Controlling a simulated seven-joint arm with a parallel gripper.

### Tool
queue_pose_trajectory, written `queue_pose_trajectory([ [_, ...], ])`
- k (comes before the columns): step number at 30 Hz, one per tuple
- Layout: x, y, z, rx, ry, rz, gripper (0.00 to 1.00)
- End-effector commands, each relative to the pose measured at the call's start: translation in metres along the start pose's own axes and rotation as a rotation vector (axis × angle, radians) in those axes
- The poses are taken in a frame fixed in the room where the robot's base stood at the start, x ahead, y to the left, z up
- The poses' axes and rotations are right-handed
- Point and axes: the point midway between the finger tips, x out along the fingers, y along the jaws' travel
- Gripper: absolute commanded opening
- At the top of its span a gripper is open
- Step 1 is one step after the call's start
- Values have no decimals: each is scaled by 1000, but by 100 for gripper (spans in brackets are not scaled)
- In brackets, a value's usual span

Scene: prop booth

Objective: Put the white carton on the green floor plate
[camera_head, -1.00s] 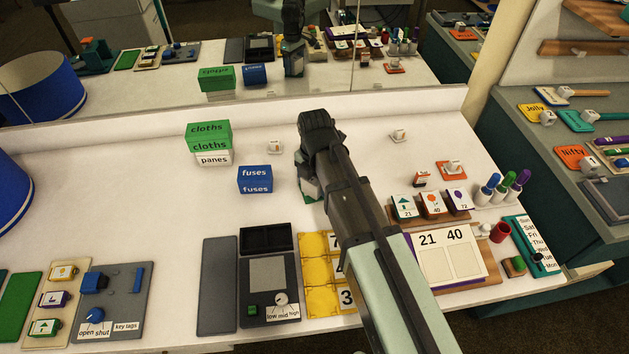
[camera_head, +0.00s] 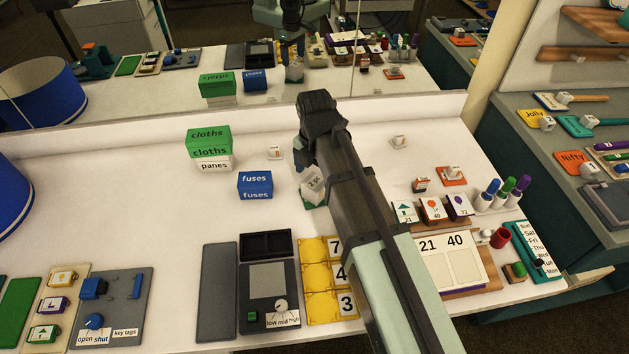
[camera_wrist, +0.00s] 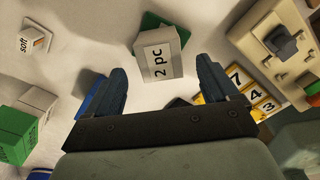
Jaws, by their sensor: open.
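The white carton (camera_head: 313,186), marked "2 pc", sits on the green floor plate (camera_head: 309,206) on the table, right of the blue "fuses" box. In the wrist view the carton (camera_wrist: 160,55) covers much of the plate (camera_wrist: 149,21), whose green corners show past its far side. The carton is turned relative to the plate. My gripper (camera_head: 306,160) is above the carton. In the wrist view my gripper (camera_wrist: 161,70) is open, its fingers apart on either side of the carton's near end and not visibly touching it.
A green "cloths" box (camera_head: 208,142) stands on a white "panes" box (camera_head: 214,164) to the left, near the blue "fuses" box (camera_head: 255,185). Yellow number tiles (camera_head: 318,278) lie in front. A cream lever box (camera_wrist: 262,45) is right in the wrist view. White table between is clear.

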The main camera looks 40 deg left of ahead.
Motion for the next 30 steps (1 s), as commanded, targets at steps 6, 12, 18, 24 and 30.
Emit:
queue_pose_trajectory([
  [6, -32, 1, 1, 0, -1, 1, 87],
  [12, -50, 0, 0, 0, 0, 1, 87],
  [18, -56, 0, 0, 0, 0, 0, 87],
  [24, -57, 0, 0, 0, 0, 0, 87],
  [30, -56, 0, 0, 0, 0, 0, 87],
])
